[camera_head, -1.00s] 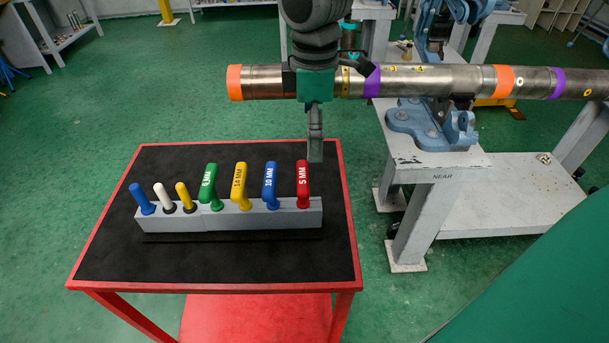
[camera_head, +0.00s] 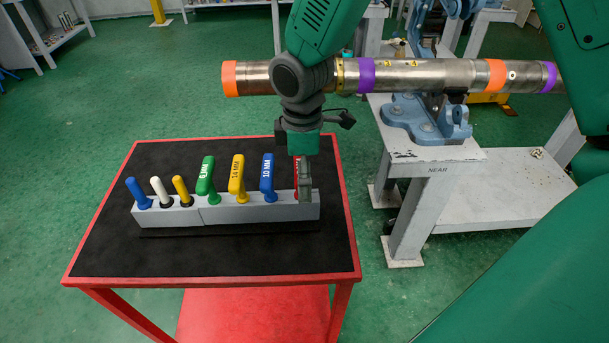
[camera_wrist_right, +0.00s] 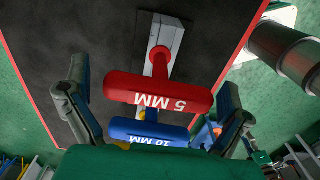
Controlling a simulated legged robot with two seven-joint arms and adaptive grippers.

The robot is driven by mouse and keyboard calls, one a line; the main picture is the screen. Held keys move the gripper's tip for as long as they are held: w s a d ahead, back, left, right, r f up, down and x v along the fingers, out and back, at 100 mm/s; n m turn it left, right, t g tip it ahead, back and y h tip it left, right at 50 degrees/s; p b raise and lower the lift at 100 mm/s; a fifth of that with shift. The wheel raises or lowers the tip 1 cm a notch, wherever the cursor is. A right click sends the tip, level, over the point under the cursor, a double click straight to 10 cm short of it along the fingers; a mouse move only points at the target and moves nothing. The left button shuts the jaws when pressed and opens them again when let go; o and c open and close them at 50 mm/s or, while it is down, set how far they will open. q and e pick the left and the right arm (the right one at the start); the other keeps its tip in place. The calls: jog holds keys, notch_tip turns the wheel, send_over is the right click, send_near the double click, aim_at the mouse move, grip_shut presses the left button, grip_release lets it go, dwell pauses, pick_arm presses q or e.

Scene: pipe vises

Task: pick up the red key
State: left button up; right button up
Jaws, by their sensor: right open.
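The red key, marked 5 MM, stands in the right end of a grey holder (camera_head: 240,211) on the cart. In the head view only slivers of the red key (camera_head: 296,170) show behind my gripper. In the right wrist view the red key's handle (camera_wrist_right: 160,92) lies crosswise between the fingers. My right gripper (camera_head: 305,190) is open and points down at the red key, with one finger on each side and a gap to the handle on both sides. My left gripper is not in view.
The blue 10 MM key (camera_head: 267,175) stands close beside the red key. Yellow (camera_head: 237,177) and green (camera_head: 205,178) keys and several small pegs stand farther left in the holder. A steel pipe (camera_head: 420,76) runs behind. The cart's black top (camera_head: 200,255) is clear in front.

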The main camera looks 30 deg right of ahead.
jog(key=shift+w+a+r, duration=0.1)
jog(key=shift+a+r, duration=0.05)
jog(key=shift+a, duration=0.7)
jog(key=c, duration=0.6)
jog(key=shift+a, duration=0.1)
jog(key=c, duration=0.5)
jog(key=shift+o, duration=0.2)
jog(key=shift+d, duration=0.4)
jog(key=shift+s+d, duration=0.2)
jog(key=shift+d, duration=0.1)
jog(key=shift+c, duration=1.2)
jog(key=shift+d, duration=0.2)
jog(key=shift+c, duration=0.7)
jog(key=shift+r, duration=0.25)
notch_tip(320, 180, up, 9)
jog(key=shift+w+a+f+p, duration=0.1)
jog(key=shift+a+p, duration=0.05)
jog(key=shift+p, duration=0.4)
jog(key=shift+c, duration=0.2)
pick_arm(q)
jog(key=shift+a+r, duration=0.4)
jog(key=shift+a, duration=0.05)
pick_arm(e)
jog(key=shift+w+r, duration=0.1)
jog(key=shift+r, duration=0.15)
